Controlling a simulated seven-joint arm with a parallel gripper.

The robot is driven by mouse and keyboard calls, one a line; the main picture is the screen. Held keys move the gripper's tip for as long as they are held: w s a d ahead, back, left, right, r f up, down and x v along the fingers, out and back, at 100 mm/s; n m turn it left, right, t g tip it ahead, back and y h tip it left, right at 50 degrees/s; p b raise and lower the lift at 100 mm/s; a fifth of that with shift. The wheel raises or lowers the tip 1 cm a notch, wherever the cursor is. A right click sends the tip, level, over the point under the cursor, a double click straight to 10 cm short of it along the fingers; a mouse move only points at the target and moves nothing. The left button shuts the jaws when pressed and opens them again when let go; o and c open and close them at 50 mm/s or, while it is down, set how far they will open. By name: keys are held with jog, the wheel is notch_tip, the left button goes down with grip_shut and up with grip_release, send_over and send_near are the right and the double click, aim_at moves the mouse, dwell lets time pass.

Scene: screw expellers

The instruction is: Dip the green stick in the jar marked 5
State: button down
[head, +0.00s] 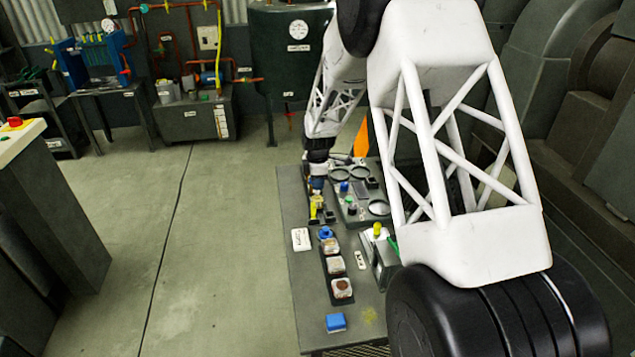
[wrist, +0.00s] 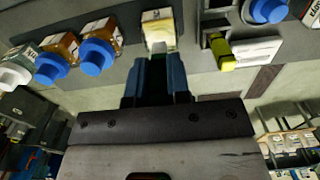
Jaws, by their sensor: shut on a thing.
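My gripper (wrist: 157,62) points at a small jar with a cream label (wrist: 160,27) in the wrist view. Its dark blue fingers are shut on a small pale piece (wrist: 159,47) at the near end of that jar. I cannot tell whether the piece is the jar's cap or a separate thing. In the head view my gripper (head: 317,188) is low over the bench, close to a yellow item (head: 316,207). A thin green sliver (head: 393,246) shows beside the white arm link; I cannot tell whether it is the green stick. No number 5 is readable.
A yellow-topped item (wrist: 222,55) is to the right. A dark rack (head: 350,300) holds jars on the bench. A blue block (head: 336,322) sits near the front edge.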

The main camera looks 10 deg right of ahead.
aim_at(317, 193)
jog(key=shift+f, duration=1.7)
dwell(2.0)
jog(key=shift+r, duration=0.35)
dwell(1.1)
jog(key=shift+r, duration=1.05)
jog(key=shift+r, duration=0.8)
dwell(0.6)
